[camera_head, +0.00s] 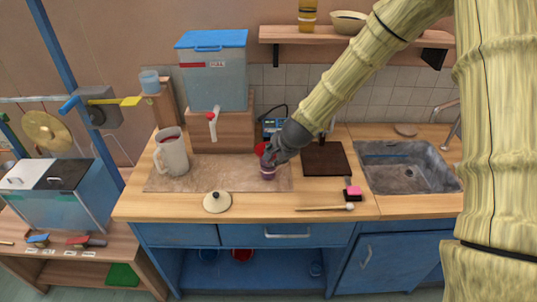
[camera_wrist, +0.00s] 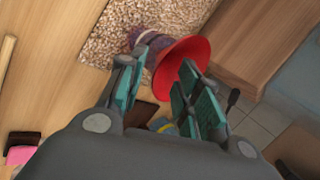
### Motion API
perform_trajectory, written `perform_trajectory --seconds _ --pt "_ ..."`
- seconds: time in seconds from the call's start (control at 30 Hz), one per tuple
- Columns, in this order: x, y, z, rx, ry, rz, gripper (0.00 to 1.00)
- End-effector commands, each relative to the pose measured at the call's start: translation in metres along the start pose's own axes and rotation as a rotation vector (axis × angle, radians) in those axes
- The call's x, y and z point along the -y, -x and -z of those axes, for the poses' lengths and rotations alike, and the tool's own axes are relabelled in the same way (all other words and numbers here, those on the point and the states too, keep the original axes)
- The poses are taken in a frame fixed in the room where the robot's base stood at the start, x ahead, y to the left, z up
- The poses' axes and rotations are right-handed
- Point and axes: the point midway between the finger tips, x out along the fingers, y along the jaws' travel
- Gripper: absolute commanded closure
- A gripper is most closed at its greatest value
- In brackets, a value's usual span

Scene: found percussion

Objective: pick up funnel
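The red funnel (camera_wrist: 188,60) shows its wide cone in the wrist view, partly behind my fingers. In the head view a little of the red funnel (camera_head: 261,148) shows left of my gripper (camera_head: 273,160), which hides the rest. A small purple container (camera_head: 268,174) is just below it on the counter; it also shows in the wrist view (camera_wrist: 150,40) at the funnel's narrow side. My gripper (camera_wrist: 160,70) is open in the wrist view, its two fingers apart with the funnel's rim seen between and beyond their tips. I cannot tell whether they touch it.
A speckled mat (camera_head: 222,181) lies on the counter with a white pitcher (camera_head: 173,157) on it. A blue-lidded tank (camera_head: 213,80) stands on a wooden block behind. A round lid (camera_head: 217,202), a dark board (camera_head: 326,160), a mallet (camera_head: 325,208) and a sink (camera_head: 405,172) are nearby.

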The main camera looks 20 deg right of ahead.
Motion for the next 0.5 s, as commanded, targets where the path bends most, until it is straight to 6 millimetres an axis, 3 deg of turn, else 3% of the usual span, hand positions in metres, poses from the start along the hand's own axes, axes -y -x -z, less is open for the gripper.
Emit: perform_trajectory --seconds 0.47,0.5 --pt "0.0002 -0.0111 -0.0002 0.0 0.0 0.001 0.66" --pt "0.0001 -0.0111 -0.0002 0.0 0.0 0.001 0.72"
